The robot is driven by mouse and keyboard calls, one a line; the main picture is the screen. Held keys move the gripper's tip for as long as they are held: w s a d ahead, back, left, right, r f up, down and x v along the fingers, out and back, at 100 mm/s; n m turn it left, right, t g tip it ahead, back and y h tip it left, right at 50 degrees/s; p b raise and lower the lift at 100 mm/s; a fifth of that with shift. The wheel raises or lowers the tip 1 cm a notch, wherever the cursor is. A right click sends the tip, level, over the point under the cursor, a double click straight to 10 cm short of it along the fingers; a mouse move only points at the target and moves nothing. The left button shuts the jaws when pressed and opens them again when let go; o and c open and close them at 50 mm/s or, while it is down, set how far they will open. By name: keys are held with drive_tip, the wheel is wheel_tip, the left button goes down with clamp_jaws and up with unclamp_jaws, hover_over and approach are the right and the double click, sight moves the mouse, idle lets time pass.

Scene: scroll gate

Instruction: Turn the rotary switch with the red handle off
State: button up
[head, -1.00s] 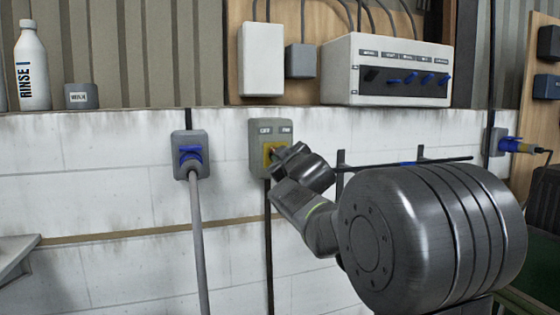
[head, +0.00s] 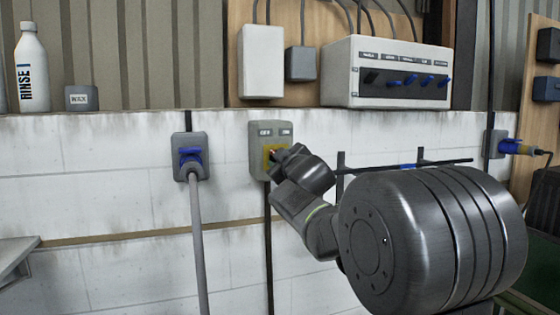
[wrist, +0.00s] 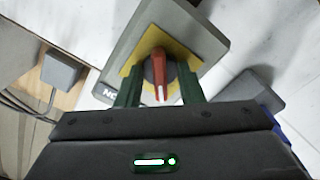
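The rotary switch is a grey box (head: 257,135) on the white wall with a yellow plate (head: 266,152) and labels along its top. In the wrist view the grey box (wrist: 176,20) and yellow plate (wrist: 185,53) appear turned, with an upside-down ON label partly hidden at lower left. The red handle (wrist: 159,72) has a white mark at its near end, pointing down in that view. My gripper (wrist: 160,93) has its green fingers on either side of the handle, with gaps visible. In the head view my gripper (head: 281,155) covers most of the handle.
A blue switch or plug box (head: 190,158) with a grey cable is left of the switch. A ledge above carries a RINSE bottle (head: 32,70), a WAX tin (head: 81,98) and a white control box (head: 385,65). A dark rail (head: 440,162) is at right.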

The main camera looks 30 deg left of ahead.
drive_tip(key=shift+s+d, duration=0.1)
drive_tip(key=v, duration=1.3)
drive_tip(key=shift+d+p, duration=0.25)
drive_tip(key=shift+p, duration=0.05)
drive_tip(key=shift+s, duration=0.1)
drive_tip(key=x, duration=1.4)
drive_tip(key=shift+b, duration=0.3)
drive_tip(key=shift+s+d, duration=0.1)
drive_tip(key=shift+s, duration=0.05)
